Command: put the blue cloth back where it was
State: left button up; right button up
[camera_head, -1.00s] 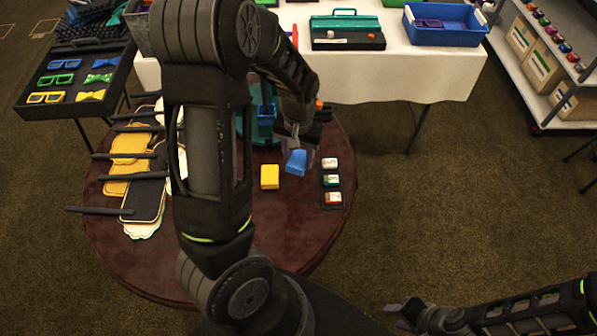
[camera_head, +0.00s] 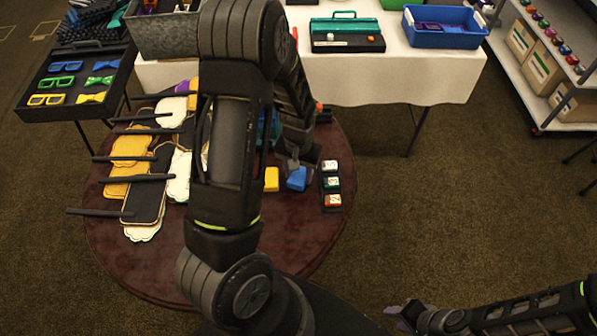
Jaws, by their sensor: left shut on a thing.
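The blue cloth (camera_head: 296,180) is a small folded block at the right side of the round dark-red table (camera_head: 260,235). My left gripper (camera_head: 298,167) comes down over it from above and is shut on it. The cloth is just right of the yellow cloth (camera_head: 271,180); I cannot tell whether it touches the tabletop. My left arm hides part of the table's middle. My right gripper (camera_head: 405,313) is low at the bottom right, away from the table, and its jaws are too unclear to judge.
A black holder with small jars (camera_head: 332,183) stands close to the right of the blue cloth. Signs on a dark rack (camera_head: 130,178) fill the table's left. The table's front is clear. Behind stands a white-clothed table (camera_head: 400,75) with a blue bin (camera_head: 445,38).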

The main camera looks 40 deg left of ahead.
aim_at(298, 175)
pick_arm(q)
jog(key=shift+f, duration=0.1)
jog(key=o, duration=0.8)
jog(key=shift+f, duration=0.1)
jog(key=o, duration=0.5)
notch_tip(298, 175, up, 12)
jog(key=shift+r+b, duration=0.25)
jog(key=shift+b, duration=0.05)
